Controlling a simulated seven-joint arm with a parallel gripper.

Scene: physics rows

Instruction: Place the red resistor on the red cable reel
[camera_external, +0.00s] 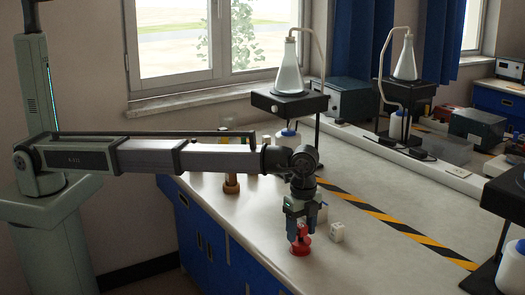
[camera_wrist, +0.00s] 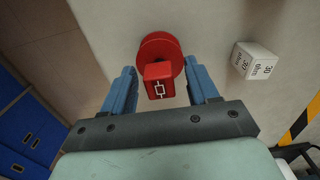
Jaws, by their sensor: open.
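The red resistor is a small red block (camera_wrist: 158,80) with a white symbol on its face. In the wrist view it overlaps the near part of the round red cable reel (camera_wrist: 158,44) and appears to rest on it. In the external view the reel (camera_external: 299,250) is on the bench near its front edge, under my gripper (camera_external: 300,234). My gripper (camera_wrist: 159,68) points down with its blue fingers apart, one on each side of the resistor, with visible gaps. The fingers partly hide the resistor in the external view.
A white cube with printed text (camera_wrist: 254,60) is right of the reel; it also shows in the external view (camera_external: 337,232). An amber bottle (camera_external: 231,180) stands farther back. A yellow-black stripe (camera_external: 400,233) crosses the bench. Bench space right of the cube is clear.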

